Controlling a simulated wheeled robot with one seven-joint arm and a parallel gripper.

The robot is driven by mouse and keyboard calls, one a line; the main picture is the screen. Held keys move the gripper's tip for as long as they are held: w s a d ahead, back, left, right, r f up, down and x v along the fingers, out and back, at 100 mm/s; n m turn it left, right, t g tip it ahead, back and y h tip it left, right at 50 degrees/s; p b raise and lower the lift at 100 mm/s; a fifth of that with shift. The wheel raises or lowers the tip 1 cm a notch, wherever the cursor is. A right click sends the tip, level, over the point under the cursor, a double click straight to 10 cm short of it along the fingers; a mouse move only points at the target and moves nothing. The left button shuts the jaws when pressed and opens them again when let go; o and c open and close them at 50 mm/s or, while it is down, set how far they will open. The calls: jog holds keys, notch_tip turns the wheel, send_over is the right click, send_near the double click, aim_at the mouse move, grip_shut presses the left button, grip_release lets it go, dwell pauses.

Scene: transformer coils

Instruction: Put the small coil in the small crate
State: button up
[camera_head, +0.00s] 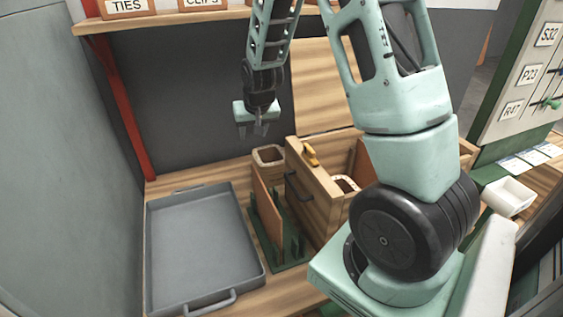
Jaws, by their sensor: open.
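My gripper (260,131) hangs in the air near the back wall, fingers pointing down, open and empty. Below it on the bench stands a square, hollow brown piece (268,152), open at the top, which may be a coil or a small container. A similar hollow piece (346,184) shows its pale rim inside or behind a wooden crate (318,205) with a dark handle. I cannot tell for sure which is the small coil or the small crate. My arm hides the crate's right part and the bench behind it.
A grey tray (200,245) lies empty at left. A green rack (290,248) holding an upright brown board (266,208) stands between tray and crate. A yellow item (310,154) sits on the crate's edge. A white bin (508,196) is at right; a shelf (190,20) is above.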

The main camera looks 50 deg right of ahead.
aim_at(257, 158)
jog(key=shift+n+g, duration=0.3)
jog(key=x, duration=0.4)
jog(key=s+p+x, duration=0.1)
jog(key=x, duration=0.2)
jog(key=p+x, duration=0.1)
jog(key=x, duration=0.3)
jog(key=shift+s+d+f, duration=0.1)
jog(key=shift+d+f, duration=0.3)
jog(key=shift+f, duration=0.1)
jog(key=shift+d+p+x, duration=0.2)
jog(key=shift+p+x, duration=0.65)
jog(key=shift+x, duration=1.8)
jog(key=shift+r, duration=0.1)
grip_shut()
